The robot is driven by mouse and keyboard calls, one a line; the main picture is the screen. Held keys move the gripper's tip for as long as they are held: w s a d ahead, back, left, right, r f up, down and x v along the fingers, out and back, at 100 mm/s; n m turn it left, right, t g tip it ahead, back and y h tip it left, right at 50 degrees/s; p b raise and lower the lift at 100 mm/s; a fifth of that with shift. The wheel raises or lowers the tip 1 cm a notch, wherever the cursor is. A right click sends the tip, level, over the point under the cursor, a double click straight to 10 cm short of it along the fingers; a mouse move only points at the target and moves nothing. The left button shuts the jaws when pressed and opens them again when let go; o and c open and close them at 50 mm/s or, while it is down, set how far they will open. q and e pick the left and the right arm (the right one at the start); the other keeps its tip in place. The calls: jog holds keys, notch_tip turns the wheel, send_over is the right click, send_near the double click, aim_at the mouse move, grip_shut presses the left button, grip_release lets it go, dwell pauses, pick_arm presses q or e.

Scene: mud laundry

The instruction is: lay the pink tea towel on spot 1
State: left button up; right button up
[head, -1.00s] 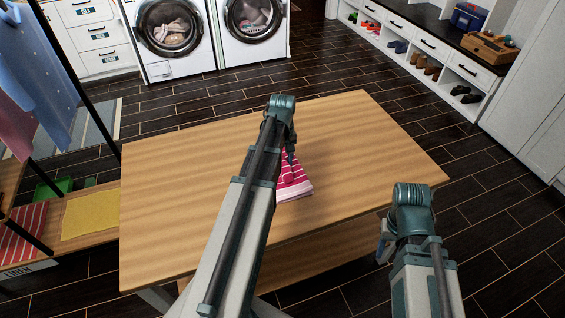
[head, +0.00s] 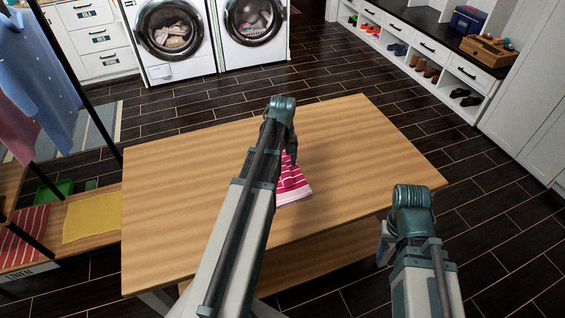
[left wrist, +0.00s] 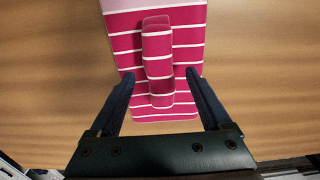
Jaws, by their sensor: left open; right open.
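The pink tea towel (head: 293,187), deep pink with white stripes, lies folded on the wooden table, partly hidden by my left arm in the head view. In the left wrist view the towel (left wrist: 188,57) has a raised ridge (left wrist: 158,62) along its middle. My left gripper (left wrist: 157,88) is open above the towel, its fingers on either side of the ridge. I cannot tell whether they touch the cloth. My right gripper (head: 383,245) is mostly hidden by its own arm, near the table's front right edge. I see no marking for spot 1.
The wooden table (head: 190,190) is otherwise clear. At left, a low shelf holds a yellow cloth (head: 92,216) and a red striped cloth (head: 22,240), beside a rack of hanging clothes (head: 40,85). Washing machines (head: 170,40) stand behind, a shoe bench (head: 440,65) at back right.

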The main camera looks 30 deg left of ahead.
notch_tip(320, 180, up, 11)
jog(key=p, duration=1)
jog(key=shift+f, duration=0.15)
